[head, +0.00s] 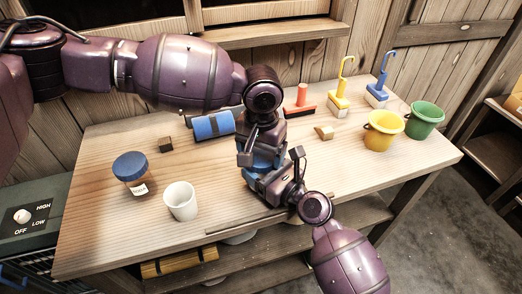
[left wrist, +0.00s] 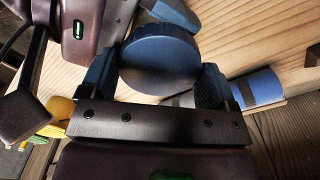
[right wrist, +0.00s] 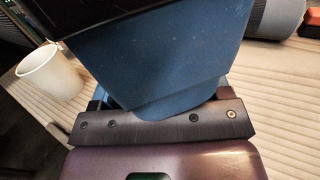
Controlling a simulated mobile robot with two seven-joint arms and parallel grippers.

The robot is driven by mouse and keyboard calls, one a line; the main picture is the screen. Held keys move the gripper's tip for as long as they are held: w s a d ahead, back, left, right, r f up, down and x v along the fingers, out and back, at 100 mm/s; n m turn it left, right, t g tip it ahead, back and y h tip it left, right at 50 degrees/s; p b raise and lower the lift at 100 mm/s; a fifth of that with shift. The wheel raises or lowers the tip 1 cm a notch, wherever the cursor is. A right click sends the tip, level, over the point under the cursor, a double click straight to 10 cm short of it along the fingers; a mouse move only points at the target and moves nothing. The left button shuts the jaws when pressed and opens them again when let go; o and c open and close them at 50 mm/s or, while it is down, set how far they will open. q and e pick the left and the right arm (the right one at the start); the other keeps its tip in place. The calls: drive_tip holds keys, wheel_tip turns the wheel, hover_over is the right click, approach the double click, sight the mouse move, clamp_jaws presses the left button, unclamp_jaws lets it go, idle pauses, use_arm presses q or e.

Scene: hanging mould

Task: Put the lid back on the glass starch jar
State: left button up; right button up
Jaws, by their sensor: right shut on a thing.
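A round blue lid (left wrist: 160,55) lies between the blue finger pads of my left gripper (left wrist: 158,88); whether they press on it is unclear. In the head view my left gripper (head: 262,150) is over the middle of the table, close above my right gripper (head: 272,182). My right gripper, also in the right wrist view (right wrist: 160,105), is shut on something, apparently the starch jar. The jar is mostly hidden by the grippers and by a large blue part close to the right wrist camera. I cannot tell whether lid and jar touch.
A blue-capped labelled jar (head: 131,170) and white cup (head: 180,201) stand at the left of the table (head: 100,220). Yellow (head: 383,130) and green (head: 424,119) buckets stand right.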

use_arm(q)
drive_tip(key=shift+o, duration=1.3)
drive_tip(key=shift+r, duration=2.25)
drive_tip(key=shift+r, duration=0.15)
wheel_tip(320, 180, up, 12)
use_arm(e)
drive_tip(key=o, duration=1.8)
use_arm(q)
drive_tip(key=shift+f, duration=0.4)
use_arm(e)
drive_tip(key=v, duration=1.1)
